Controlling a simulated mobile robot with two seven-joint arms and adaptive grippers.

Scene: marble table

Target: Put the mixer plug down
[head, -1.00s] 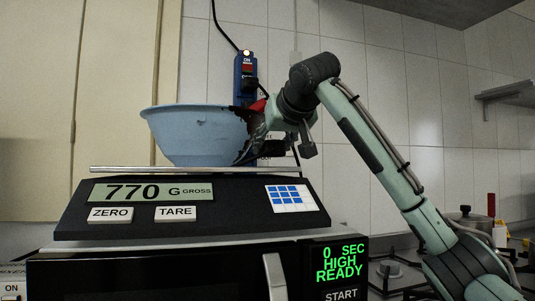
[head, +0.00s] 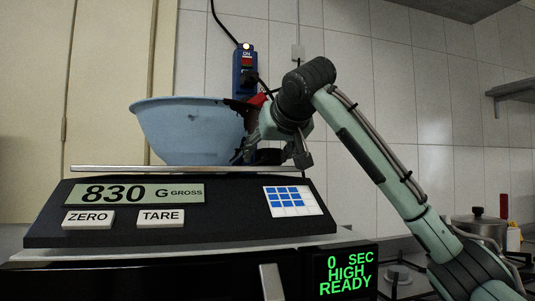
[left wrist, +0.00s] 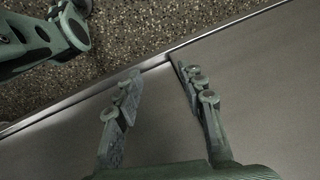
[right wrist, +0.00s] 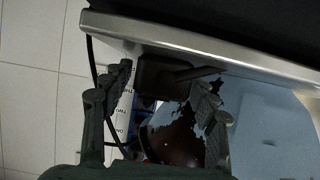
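The black mixer plug (right wrist: 165,76) lies at the metal scale plate's edge in the right wrist view, a dark block with a prong pointing right. In the head view a dark shape (head: 267,156), likely the plug, is on the plate beside the blue bowl (head: 190,132), partly hidden by my right gripper. My right gripper (right wrist: 163,78) has its fingers spread on either side of the plug, with a small gap on the left; contact on the right is unclear. My left gripper (left wrist: 154,72) is open and empty above a grey surface.
The scale (head: 235,211) reads 830 g, above a panel reading HIGH READY. A blue power strip (head: 245,72) with cords hangs on the tiled wall behind the bowl. A pot (head: 478,225) and stove are at right.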

